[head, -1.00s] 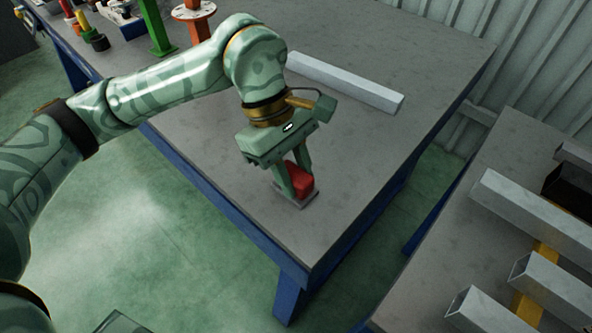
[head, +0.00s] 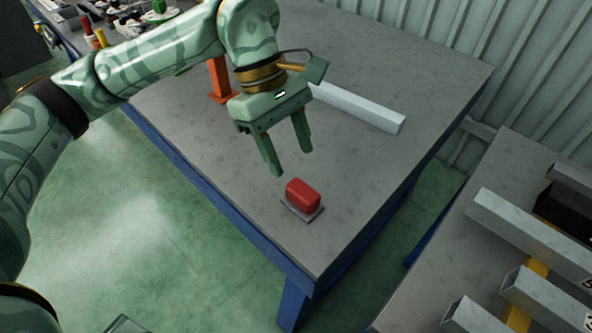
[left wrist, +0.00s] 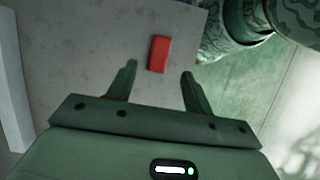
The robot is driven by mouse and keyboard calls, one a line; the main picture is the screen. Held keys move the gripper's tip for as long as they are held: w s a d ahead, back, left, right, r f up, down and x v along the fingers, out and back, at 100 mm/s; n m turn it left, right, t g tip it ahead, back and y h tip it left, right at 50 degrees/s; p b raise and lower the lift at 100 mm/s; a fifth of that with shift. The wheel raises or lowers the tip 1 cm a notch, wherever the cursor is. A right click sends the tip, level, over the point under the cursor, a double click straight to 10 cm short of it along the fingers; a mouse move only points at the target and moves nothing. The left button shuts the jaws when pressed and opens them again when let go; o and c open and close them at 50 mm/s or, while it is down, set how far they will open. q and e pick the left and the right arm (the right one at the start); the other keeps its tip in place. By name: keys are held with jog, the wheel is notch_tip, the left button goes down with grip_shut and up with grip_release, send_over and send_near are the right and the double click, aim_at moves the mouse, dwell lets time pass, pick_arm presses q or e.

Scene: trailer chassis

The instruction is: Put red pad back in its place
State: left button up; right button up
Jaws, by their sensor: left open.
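The red pad (head: 302,195) is a small rounded block. It sits on a thin grey square plate (head: 288,208) near the front corner of the grey table. My left gripper (head: 289,163) is open and empty, above and a little behind the pad, with its fingers apart from it. In the left wrist view the red pad (left wrist: 159,53) lies beyond the two spread fingertips (left wrist: 158,68), with nothing between the fingers. My right gripper is not in view.
A long pale bar (head: 357,106) lies on the table (head: 220,150) behind my gripper. An orange stand (head: 220,80) is partly hidden behind my arm. A second table at right holds several square metal tubes (head: 535,232). The table around the pad is clear.

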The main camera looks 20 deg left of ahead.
pick_arm(q)
jog(key=shift+p+v, duration=0.4)
jog(key=shift+v, duration=1.35)
